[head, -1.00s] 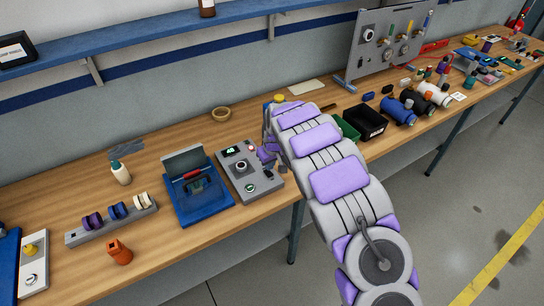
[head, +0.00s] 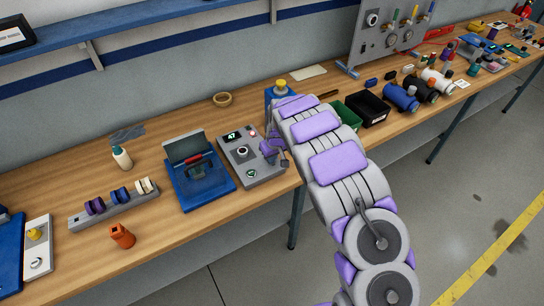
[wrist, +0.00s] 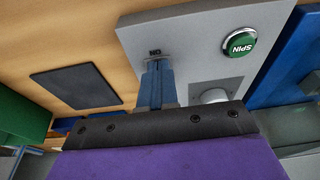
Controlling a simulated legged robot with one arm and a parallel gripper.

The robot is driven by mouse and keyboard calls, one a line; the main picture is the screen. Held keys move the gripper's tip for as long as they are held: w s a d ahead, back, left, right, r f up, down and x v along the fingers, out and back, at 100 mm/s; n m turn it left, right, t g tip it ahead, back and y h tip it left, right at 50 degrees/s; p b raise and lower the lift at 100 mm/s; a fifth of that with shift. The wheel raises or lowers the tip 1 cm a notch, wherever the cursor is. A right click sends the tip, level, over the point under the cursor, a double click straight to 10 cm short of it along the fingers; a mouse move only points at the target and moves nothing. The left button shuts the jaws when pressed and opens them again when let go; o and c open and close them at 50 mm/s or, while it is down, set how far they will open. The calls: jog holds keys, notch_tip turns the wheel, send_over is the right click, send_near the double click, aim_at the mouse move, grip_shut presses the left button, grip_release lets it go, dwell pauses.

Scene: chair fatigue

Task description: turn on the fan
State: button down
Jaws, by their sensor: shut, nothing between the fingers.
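A grey control box (head: 262,173) lies on the bench, with a display (head: 233,136) reading 47, a dark knob (head: 242,151) and a green button (head: 251,173). My gripper (head: 275,156) is over the box's right side. In the wrist view my shut, empty fingers (wrist: 155,75) point at a small black switch (wrist: 154,53) on the box face. I cannot tell whether they touch it. I cannot make out a fan in either view.
A blue press-like fixture (head: 205,192) stands left of the box. A blue container with a yellow top (head: 281,84) is behind my arm. Green (head: 346,115) and black (head: 366,110) bins lie to the right. A dark flat pad (wrist: 75,88) shows beside the box in the wrist view.

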jog(key=shift+w, duration=0.1)
jog(key=shift+w+a+r, duration=0.35)
jog(key=shift+w, duration=0.15)
jog(key=shift+r, duration=0.1)
jog(key=shift+r, duration=0.25)
jog(key=v, duration=0.1)
jog(key=p+v, duration=0.1)
jog(key=v, duration=0.1)
jog(key=shift+w+a+r, duration=0.15)
jog(key=shift+w+r, duration=0.1)
jog(key=shift+r, duration=0.1)
jog(key=s+d+r, duration=0.2)
jog(key=s+r, duration=0.2)
jog(key=r, duration=0.4)
jog(key=shift+d+r+p, duration=0.2)
jog(key=shift+d+p, duration=0.1)
jog(key=shift+d, duration=0.05)
jog(key=shift+d, duration=0.1)
